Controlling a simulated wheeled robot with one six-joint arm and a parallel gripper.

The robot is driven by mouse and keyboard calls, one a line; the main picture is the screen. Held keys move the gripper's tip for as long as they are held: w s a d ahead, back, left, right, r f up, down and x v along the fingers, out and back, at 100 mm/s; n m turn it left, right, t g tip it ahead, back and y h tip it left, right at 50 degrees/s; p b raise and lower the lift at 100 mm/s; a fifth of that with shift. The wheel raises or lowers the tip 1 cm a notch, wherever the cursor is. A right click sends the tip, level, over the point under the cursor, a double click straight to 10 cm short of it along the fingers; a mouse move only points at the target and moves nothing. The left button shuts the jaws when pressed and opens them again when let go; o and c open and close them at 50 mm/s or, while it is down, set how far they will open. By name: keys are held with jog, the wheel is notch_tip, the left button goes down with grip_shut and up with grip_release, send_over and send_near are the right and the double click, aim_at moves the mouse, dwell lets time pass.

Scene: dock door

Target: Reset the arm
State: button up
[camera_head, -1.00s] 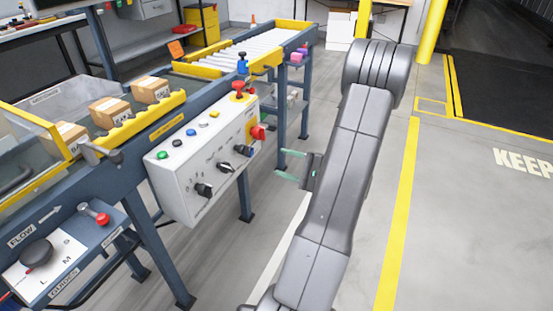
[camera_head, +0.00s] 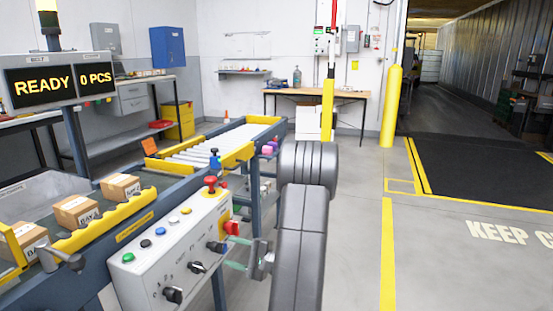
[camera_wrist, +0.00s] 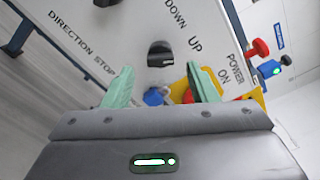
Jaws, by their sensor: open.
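My gripper (camera_head: 238,257) is at the right end of the white control box, partly hidden behind my arm in the head view. In the wrist view my gripper (camera_wrist: 160,92) has its two pale green fingers apart, with nothing held between them. Beyond the fingers is the white control panel (camera_wrist: 105,45) with a black knob (camera_wrist: 160,54) near the words DOWN and UP. A blue part (camera_wrist: 153,97) shows between the fingers; I cannot tell if they touch it. In the head view the control box (camera_head: 150,270) carries black knobs, coloured buttons and a red switch (camera_head: 231,228).
A conveyor with small cartons (camera_head: 121,187) runs along the left. A display (camera_head: 44,84) reads READY and 0 PCS. A table (camera_head: 318,93) stands at the back. A yellow post (camera_head: 391,105) is near the dock opening. The floor on the right is free.

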aim_at(222, 248)
jog(key=x, duration=0.5)
jog(key=shift+b, duration=0.3)
jog(key=shift+d, duration=0.15)
jog(key=p+v, duration=0.2)
jog(key=v, duration=1.2)
jog(key=b+x, duration=0.2)
jog(key=x, duration=1.2)
jog(key=shift+a, duration=0.25)
jog(key=shift+d+f+n+b, duration=0.15)
jog(key=shift+n+b, duration=0.4)
jog(key=shift+n, duration=0.35)
jog(key=n+b, duration=0.1)
jog(key=n, duration=0.9)
jog(key=shift+r+b, duration=0.25)
jog(key=shift+b, duration=0.05)
jog(key=v, duration=0.7)
jog(key=shift+p, duration=0.45)
